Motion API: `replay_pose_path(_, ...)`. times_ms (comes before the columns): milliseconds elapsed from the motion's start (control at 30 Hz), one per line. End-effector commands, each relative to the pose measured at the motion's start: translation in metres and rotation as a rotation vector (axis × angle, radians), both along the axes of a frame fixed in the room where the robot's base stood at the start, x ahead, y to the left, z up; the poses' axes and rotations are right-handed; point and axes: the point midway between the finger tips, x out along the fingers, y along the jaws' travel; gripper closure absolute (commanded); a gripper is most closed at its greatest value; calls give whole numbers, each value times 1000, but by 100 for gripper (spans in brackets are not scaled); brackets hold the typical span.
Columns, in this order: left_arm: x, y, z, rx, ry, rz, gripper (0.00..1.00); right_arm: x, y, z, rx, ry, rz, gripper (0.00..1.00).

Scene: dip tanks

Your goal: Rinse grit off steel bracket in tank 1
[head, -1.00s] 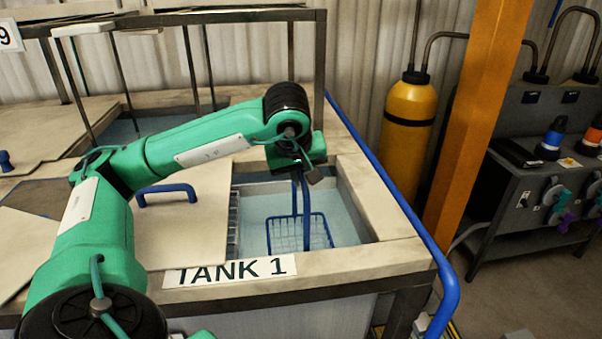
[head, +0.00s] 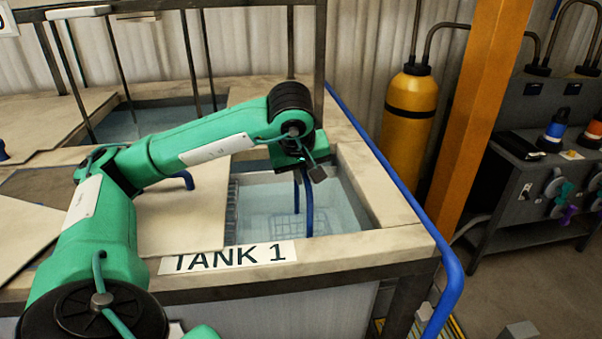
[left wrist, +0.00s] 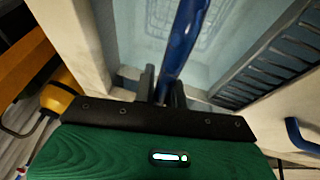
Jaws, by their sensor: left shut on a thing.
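My left gripper (head: 302,168) is over the open tank 1 (head: 375,242), shut on the blue handle (head: 309,205) of a wire basket (head: 270,228). The handle runs down into the water, and the basket shows only faintly below the surface. In the left wrist view the gripper's dark fingers (left wrist: 161,90) close around the blue handle (left wrist: 186,38), with the basket mesh (left wrist: 178,18) blurred under the water beyond. I cannot make out a steel bracket in either view. My right gripper is not in view.
A pale lid with a blue grip (head: 186,180) lies left of the opening. A TANK 1 label (head: 228,257) is on the front rim. A blue rail (head: 447,270) runs along the right edge. A yellow cylinder (head: 411,105) and an orange post (head: 480,120) stand behind right.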

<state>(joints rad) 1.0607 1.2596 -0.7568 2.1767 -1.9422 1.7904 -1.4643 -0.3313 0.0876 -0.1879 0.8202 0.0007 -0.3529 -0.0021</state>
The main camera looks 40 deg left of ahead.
Motion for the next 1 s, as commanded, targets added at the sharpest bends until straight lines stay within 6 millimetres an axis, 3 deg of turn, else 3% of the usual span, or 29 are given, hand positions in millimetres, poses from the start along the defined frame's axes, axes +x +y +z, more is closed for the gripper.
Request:
replay_pose_path(333,13,-10,1,1,-2,1,100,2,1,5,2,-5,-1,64)
replay_pose_path(1000,-23,18,-1,-1,-2,0,100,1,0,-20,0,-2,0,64)
